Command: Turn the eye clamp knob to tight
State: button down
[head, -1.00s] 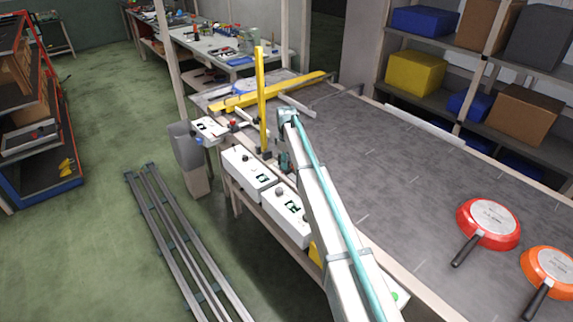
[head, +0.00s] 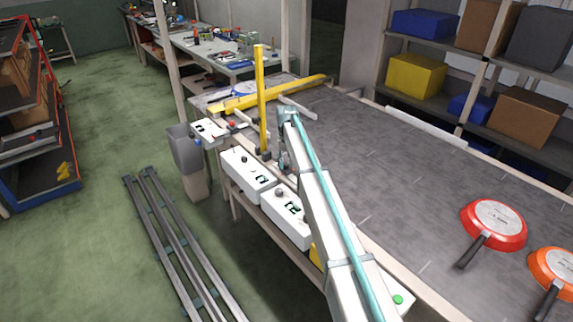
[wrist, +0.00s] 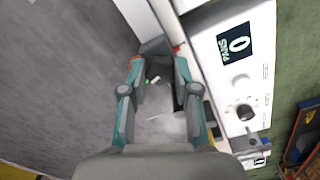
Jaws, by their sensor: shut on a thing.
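In the wrist view my gripper (wrist: 159,66) has its teal fingers on either side of a dark grey block (wrist: 156,46) and is shut on it. This block may be the eye clamp knob, but I cannot tell its marking or turn angle. A small red part (wrist: 178,48) sits just right of the block. In the head view my gripper (head: 285,160) is low at the conveyor's near edge, right of the yellow upright post (head: 261,100). My arm partly hides the spot.
White control boxes (head: 245,171) line the near edge. One box (wrist: 225,20) shows "PANS 0" beside a black knob (wrist: 244,112). A red pan (head: 495,222) and an orange pan (head: 556,268) lie on the grey belt (head: 400,190). A yellow bar (head: 280,92) crosses the far end.

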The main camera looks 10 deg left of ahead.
aim_at(287, 164)
jog(key=shift+m, duration=1.2)
jog(key=c, duration=0.8)
grip_release()
jog(key=shift+c, duration=0.2)
notch_tip(287, 164, up, 12)
